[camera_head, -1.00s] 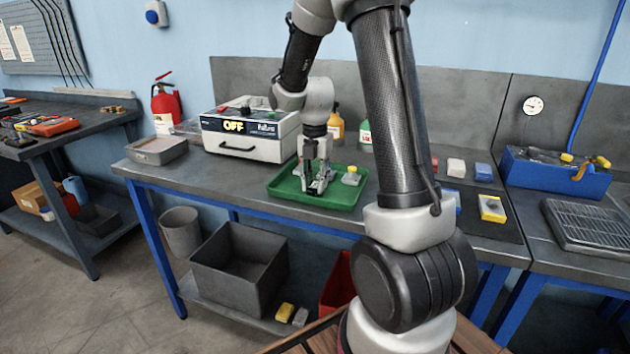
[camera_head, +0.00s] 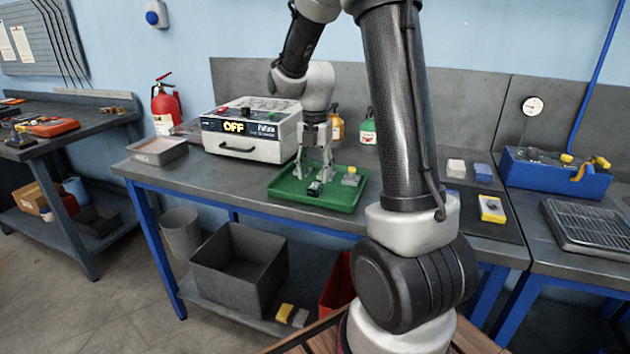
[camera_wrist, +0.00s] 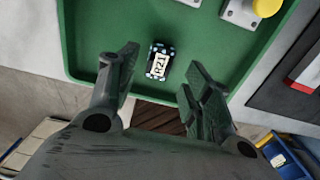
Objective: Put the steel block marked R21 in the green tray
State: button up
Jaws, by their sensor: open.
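The block marked R21 (camera_wrist: 158,62) is a small dark block with pale blue corners and a white label. It lies on the floor of the green tray (camera_wrist: 220,65), near one edge in the wrist view. In the head view the block (camera_head: 315,188) lies toward the front of the tray (camera_head: 287,192). My gripper (camera_head: 313,172) is open and empty above the block. In the wrist view its two fingers (camera_wrist: 158,82) are spread to either side of the block, apart from it.
A grey piece with a yellow knob (camera_head: 351,177) stands in the tray, right of the block. A power unit reading OFF (camera_head: 250,135) is behind left. Two bottles (camera_head: 367,130) stand behind the tray. Several small blocks (camera_head: 491,208) lie on the bench at right.

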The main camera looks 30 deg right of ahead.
aim_at(315, 185)
notch_tip(315, 185, up, 8)
jog(key=s+a+r+m+t, duration=0.25)
jog(key=s+r+m, duration=0.45)
jog(key=s+m, duration=0.4)
jog(key=s+a+f+m+t, duration=0.1)
jog(key=s+a+m+t, duration=0.1)
jog(key=s+m, duration=1)
jog(key=shift+s+a+m, duration=0.15)
jog(key=shift+s+m, duration=0.1)
jog(key=shift+m, duration=1.05)
